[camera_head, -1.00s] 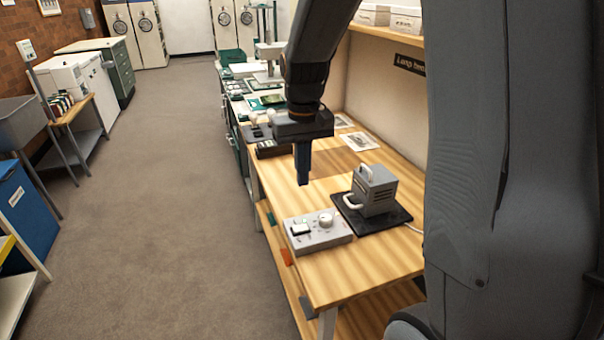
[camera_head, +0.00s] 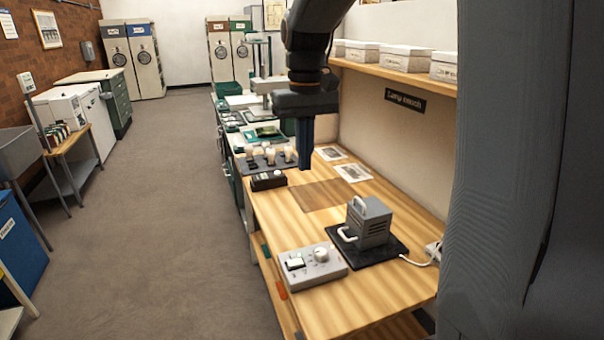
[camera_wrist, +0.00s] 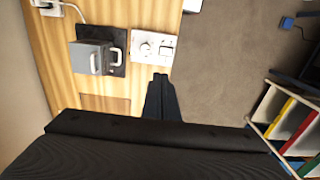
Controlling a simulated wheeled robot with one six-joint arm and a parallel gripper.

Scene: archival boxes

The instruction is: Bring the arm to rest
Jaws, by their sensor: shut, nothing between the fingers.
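My gripper (camera_head: 305,168) hangs pointing down over the wooden lamp bench in the head view, its fingers closed together with nothing between them. In the wrist view my gripper (camera_wrist: 160,77) shows as a dark closed pair of fingers near the bench edge. A grey lamp-house box (camera_head: 369,222) with a pale handle stands on a black pad (camera_head: 395,248) on the bench. A grey control box (camera_head: 312,270) with a knob and a switch sits in front of it. Both also show in the wrist view, the lamp box (camera_wrist: 90,58) and the control box (camera_wrist: 153,48). My gripper is apart from both.
The wooden bench (camera_head: 375,300) runs along the right wall. A shelf (camera_head: 400,75) with white boxes (camera_head: 407,59) is above it. Small pale items on a dark tray (camera_head: 252,166) and a black device (camera_head: 268,180) lie farther back. The floor (camera_head: 150,200) at left is clear.

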